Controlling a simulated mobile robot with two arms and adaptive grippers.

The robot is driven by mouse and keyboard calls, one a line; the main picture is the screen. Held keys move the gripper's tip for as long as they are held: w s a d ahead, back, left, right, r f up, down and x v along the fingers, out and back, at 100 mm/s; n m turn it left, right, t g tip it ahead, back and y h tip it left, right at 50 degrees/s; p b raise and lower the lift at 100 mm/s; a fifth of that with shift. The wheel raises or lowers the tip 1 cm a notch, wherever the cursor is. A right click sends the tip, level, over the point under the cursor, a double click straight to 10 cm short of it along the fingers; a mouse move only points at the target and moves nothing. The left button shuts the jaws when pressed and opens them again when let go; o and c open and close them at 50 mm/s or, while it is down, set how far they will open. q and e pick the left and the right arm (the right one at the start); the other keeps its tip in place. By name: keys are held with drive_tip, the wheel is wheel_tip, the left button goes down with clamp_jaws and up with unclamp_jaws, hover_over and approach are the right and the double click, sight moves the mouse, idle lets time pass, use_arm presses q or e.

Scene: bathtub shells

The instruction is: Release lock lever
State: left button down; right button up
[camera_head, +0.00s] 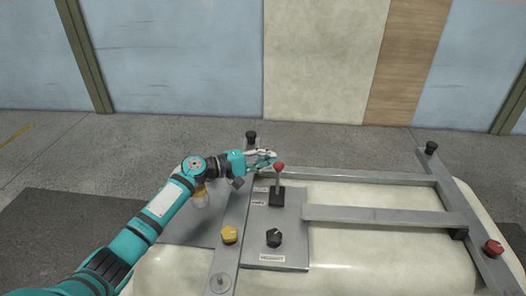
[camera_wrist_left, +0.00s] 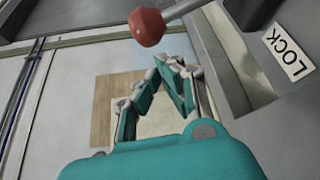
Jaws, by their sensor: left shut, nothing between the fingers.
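The lock lever (camera_head: 278,180) has a red ball knob on a thin grey shaft rising from a black base on the grey control panel (camera_head: 293,228). It stands about upright in the head view. In the left wrist view its red knob (camera_wrist_left: 147,27) is close to the fingers, with the shaft running up to the right. A "LOCK" label (camera_wrist_left: 287,52) shows beside it. My left gripper (camera_head: 272,157) is shut and empty, just left of and behind the knob. In the left wrist view the closed fingertips (camera_wrist_left: 172,64) are just beside the knob; contact cannot be told.
A black knob (camera_head: 274,238) and a yellow knob (camera_head: 229,235) stand nearer on the panel and frame. A red knob (camera_head: 493,247) is at the far right. Grey metal bars (camera_head: 385,217) cross the cream tub shell (camera_head: 400,260). Open floor lies behind.

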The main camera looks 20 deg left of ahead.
use_arm(q)
drive_tip(key=shift+s+d, duration=0.25)
drive_tip(key=shift+s, duration=0.15)
drive_tip(key=shift+s+d+r+m+b, duration=0.1)
drive_tip(key=shift+s+r+m+b, duration=0.25)
drive_tip(key=shift+b, duration=0.5)
